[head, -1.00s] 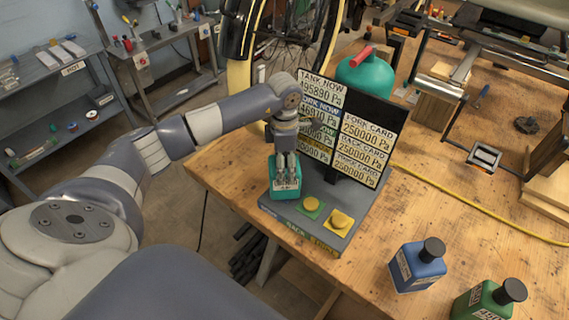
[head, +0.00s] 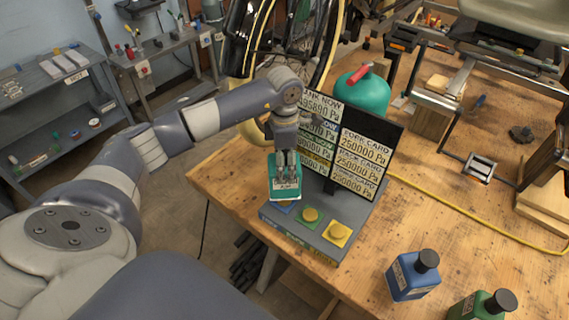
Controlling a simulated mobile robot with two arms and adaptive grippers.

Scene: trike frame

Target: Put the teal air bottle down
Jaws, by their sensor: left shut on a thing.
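The teal air bottle (head: 284,190) is a small teal block-like bottle with a pale label on its front. My left gripper (head: 286,170) points down and is shut on its top. The bottle is over the left end of the grey console (head: 268,212), in front of its dark display. A strip of a blue pad (head: 287,208) shows just under the bottle, which looks raised off the console. The gap's size is hard to judge. My right gripper is not in view.
A green pad (head: 309,216) and a yellow pad (head: 338,233) lie right of the blue one. Behind stands the pressure display (head: 356,150). A blue bottle (head: 410,278) and a green bottle (head: 480,305) stand at right. A teal tank (head: 365,92) is behind; bare wood lies between.

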